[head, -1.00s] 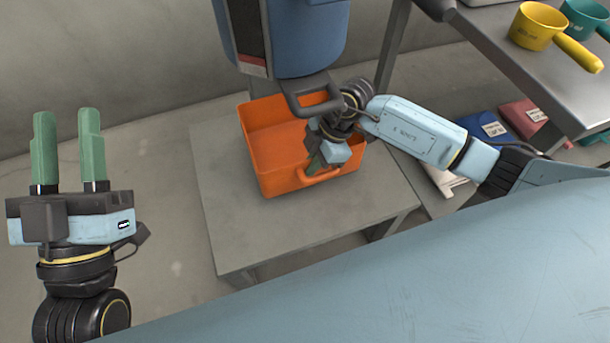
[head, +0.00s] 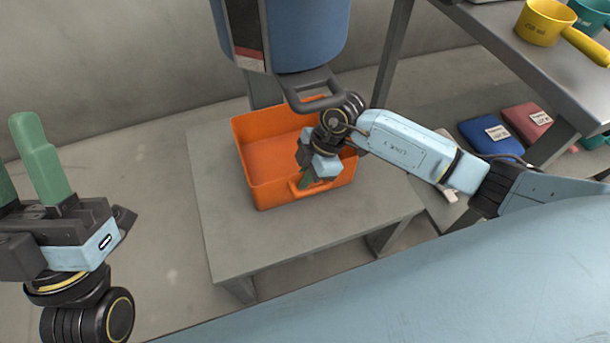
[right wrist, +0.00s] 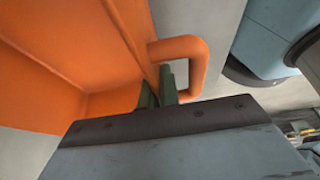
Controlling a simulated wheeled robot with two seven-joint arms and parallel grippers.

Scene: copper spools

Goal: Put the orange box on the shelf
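The orange box (head: 262,185) is an open-topped tub with loop handles, on a grey table (head: 270,245). My right gripper (head: 304,184) is at its near handle (head: 318,189). In the right wrist view, its green fingers (right wrist: 158,90) are close together at the box rim, one beside the wall and one inside the handle (right wrist: 202,65); they look shut on the rim. The box's right rear corner is hidden behind my right arm. My left gripper (head: 22,180) is open and empty at the left, away from the box. The grey shelf (head: 490,35) stands at the right.
A yellow pot (head: 540,24) and a teal pot (head: 590,14) occupy the shelf's upper board. Below are a blue item (head: 485,135) and a red item (head: 527,128), both labelled. A blue machine (head: 310,35) with a dark handle overhangs the table's back.

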